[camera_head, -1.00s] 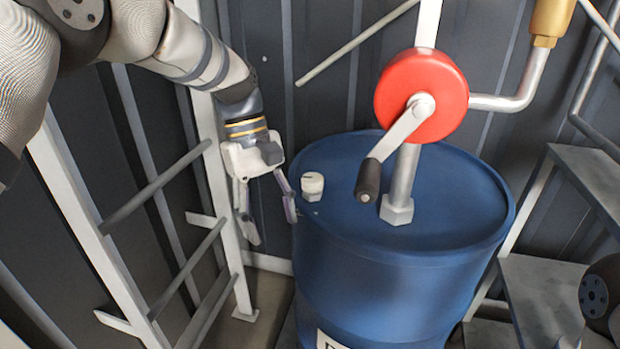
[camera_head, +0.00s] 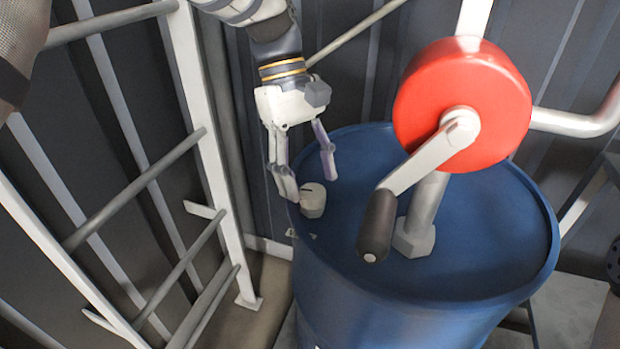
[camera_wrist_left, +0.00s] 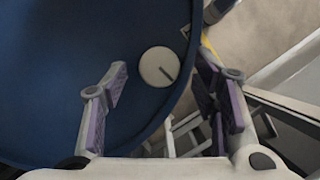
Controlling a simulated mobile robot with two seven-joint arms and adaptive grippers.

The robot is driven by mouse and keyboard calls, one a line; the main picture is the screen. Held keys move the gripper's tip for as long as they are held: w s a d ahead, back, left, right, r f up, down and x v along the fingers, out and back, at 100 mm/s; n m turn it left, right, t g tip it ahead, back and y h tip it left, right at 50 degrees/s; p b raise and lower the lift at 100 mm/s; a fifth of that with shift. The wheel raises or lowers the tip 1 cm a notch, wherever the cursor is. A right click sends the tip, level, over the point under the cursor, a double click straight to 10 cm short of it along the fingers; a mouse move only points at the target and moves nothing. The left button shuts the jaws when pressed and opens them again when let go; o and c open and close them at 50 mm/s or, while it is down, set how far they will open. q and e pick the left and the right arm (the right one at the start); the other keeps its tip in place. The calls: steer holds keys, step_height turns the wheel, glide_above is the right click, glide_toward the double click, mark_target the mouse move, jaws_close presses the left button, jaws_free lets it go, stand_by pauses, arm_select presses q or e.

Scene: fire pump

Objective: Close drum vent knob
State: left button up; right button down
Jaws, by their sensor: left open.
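The drum vent knob (camera_head: 312,200) is a small white round cap with a dark line on its top. It sits near the left rim of the blue drum (camera_head: 440,285). In the left wrist view the knob (camera_wrist_left: 159,67) lies ahead of and between the fingers, with its dark line slanting. My left gripper (camera_head: 309,187) is open, its fingers apart just above and behind the knob. In the left wrist view my left gripper (camera_wrist_left: 168,90) shows nothing between its pads. Whether a finger touches the knob I cannot tell. My right gripper is not in view.
A red pump wheel (camera_head: 465,100) with a crank and black handle (camera_head: 377,225) stands on the drum, right of the knob. A white ladder-like frame (camera_head: 205,150) stands left of the drum. A dark corrugated wall is behind.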

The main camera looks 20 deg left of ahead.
arm_select(q)
steer(key=shift+x, duration=0.85)
steer(key=shift+c, duration=0.3)
steer(key=c, duration=1.1)
